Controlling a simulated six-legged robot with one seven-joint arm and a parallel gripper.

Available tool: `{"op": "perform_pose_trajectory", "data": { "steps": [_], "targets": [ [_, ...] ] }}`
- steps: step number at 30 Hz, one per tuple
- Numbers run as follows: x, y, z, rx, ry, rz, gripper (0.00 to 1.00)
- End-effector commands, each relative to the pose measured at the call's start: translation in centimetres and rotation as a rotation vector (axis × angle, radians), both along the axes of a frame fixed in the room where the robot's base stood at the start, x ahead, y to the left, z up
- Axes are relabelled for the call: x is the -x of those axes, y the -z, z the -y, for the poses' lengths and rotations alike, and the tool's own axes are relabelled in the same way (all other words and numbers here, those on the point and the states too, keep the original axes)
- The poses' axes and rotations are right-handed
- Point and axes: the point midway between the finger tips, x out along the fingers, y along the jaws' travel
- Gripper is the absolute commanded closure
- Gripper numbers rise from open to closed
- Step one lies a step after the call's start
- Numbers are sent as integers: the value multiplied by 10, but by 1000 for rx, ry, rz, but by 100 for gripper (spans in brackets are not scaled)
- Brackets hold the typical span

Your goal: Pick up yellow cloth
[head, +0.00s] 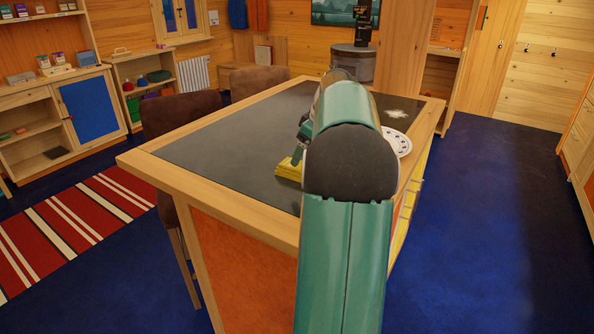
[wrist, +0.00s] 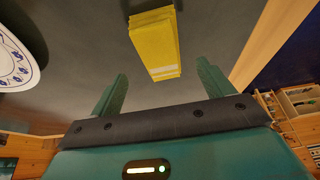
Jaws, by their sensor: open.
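The yellow cloth (head: 289,169) lies folded on the dark top of the island table (head: 230,135), partly hidden behind my arm in the head view. In the wrist view the yellow cloth (wrist: 155,43) is a layered stack with a pale stripe near its close end. My gripper (wrist: 158,85) is open and empty, its two green fingers apart. The cloth lies just beyond the fingertips, roughly centred between them, and no finger touches it. In the head view only a small part of my gripper (head: 303,140) shows beside my arm.
A white plate with blue marks (head: 402,144) sits on the table right of my arm; it also shows in the wrist view (wrist: 14,58). A pale splotch (head: 397,113) lies farther back. Brown chairs (head: 180,113) stand along the left side. Blue floor at right is clear.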

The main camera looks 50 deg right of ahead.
Motion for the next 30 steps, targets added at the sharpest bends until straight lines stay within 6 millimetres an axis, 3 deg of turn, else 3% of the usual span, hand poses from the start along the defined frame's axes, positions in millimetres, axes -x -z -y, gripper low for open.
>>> {"op": "perform_pose_trajectory", "data": {
  "steps": [12,20,27,30],
  "targets": [
    [-20,47,-5,-1,0,0,20],
    [-22,50,-5,1,0,1,20],
    [-21,50,-5,1,0,1,63],
    [-21,50,-5,1,0,1,67]
  ]
}}
